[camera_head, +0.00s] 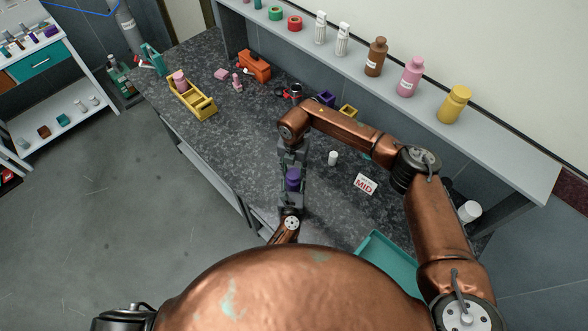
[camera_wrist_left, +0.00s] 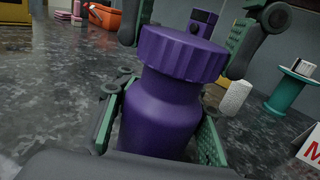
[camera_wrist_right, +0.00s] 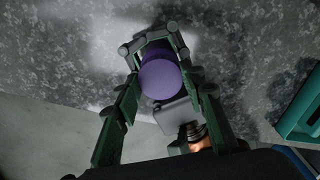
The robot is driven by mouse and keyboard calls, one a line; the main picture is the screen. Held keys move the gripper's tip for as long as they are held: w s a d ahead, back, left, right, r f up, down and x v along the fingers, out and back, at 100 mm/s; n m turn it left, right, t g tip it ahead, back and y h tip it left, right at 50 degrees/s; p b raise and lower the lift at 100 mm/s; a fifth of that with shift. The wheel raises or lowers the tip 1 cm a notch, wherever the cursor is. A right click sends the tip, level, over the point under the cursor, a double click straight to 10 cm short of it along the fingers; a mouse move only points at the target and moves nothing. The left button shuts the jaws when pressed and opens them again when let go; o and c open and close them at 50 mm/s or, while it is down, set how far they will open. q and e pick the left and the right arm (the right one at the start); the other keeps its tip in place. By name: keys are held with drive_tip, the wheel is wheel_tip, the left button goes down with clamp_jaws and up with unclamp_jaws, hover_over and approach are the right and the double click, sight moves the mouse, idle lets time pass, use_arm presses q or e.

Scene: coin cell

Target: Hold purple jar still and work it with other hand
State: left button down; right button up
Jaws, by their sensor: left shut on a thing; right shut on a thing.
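The purple jar (camera_head: 293,178) stands roughly upright between my two grippers over the dark speckled bench. Its body (camera_wrist_left: 160,112) is between the fingers of my left gripper (camera_wrist_left: 158,128), which is shut on it from the side. Its ribbed lid (camera_wrist_left: 182,53) sits on the jar, and its top also shows in the right wrist view (camera_wrist_right: 160,78). My right gripper (camera_head: 293,160) reaches down from above with a finger on either side of the lid, shut on it. I cannot tell whether the jar's base touches the bench.
A small white bottle (camera_head: 333,158) and a "MID" card (camera_head: 366,184) lie to the right of the jar. A teal tray (camera_head: 376,250) is at the near right. A yellow caddy (camera_head: 200,105) and orange toolbox (camera_head: 255,66) are farther left. A shelf with bottles runs behind.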

drive_tip(key=shift+f, duration=0.65)
idle(0.5)
drive_tip(key=m, duration=2)
drive_tip(key=o, duration=0.7)
drive_tip(key=shift+s, duration=0.1)
drive_tip(key=shift+o, duration=0.2)
